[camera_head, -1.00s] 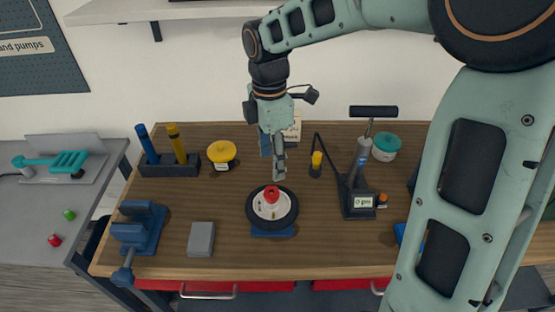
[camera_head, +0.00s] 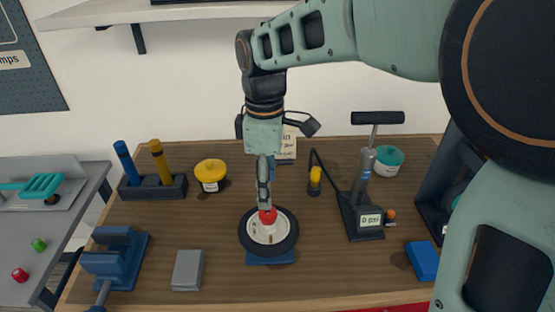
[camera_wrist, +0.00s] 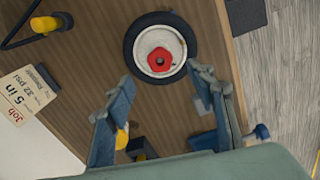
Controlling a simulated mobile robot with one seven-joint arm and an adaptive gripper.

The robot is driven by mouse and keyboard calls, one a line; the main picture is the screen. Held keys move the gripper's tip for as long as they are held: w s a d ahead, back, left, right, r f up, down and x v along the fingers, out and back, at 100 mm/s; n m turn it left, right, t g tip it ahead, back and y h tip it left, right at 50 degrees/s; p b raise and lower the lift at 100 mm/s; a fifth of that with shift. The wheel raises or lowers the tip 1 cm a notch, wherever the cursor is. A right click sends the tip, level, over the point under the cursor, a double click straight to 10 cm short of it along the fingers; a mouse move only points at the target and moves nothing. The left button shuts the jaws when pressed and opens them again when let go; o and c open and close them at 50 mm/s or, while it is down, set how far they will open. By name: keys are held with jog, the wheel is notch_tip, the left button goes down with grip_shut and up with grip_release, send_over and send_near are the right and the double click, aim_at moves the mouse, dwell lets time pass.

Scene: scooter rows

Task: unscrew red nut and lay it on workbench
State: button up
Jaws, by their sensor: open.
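The red nut (camera_head: 267,216) sits at the centre of a small wheel (camera_head: 250,248) with a white hub and black tyre. The wheel lies flat on a blue base (camera_head: 268,259) on the wooden workbench (camera_head: 225,277). In the wrist view the red nut (camera_wrist: 159,60) shows from above at the wheel's middle. My gripper (camera_head: 264,203) points down just above the nut in the head view. In the wrist view its two fingers (camera_wrist: 160,95) are apart with nothing between them.
A pump (camera_head: 365,190) reading 0 psi stands right of the wheel. A grey block (camera_head: 187,270) and blue vise (camera_head: 115,260) are at the left. A yellow-lidded jar (camera_head: 210,174) stands behind. Bare bench lies between block and wheel. Red and green nuts lie on the grey side table.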

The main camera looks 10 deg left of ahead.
aim_at(268, 214)
notch_tip(268, 214, down, 8)
jog(key=shift+r, duration=0.1)
dwell(0.4)
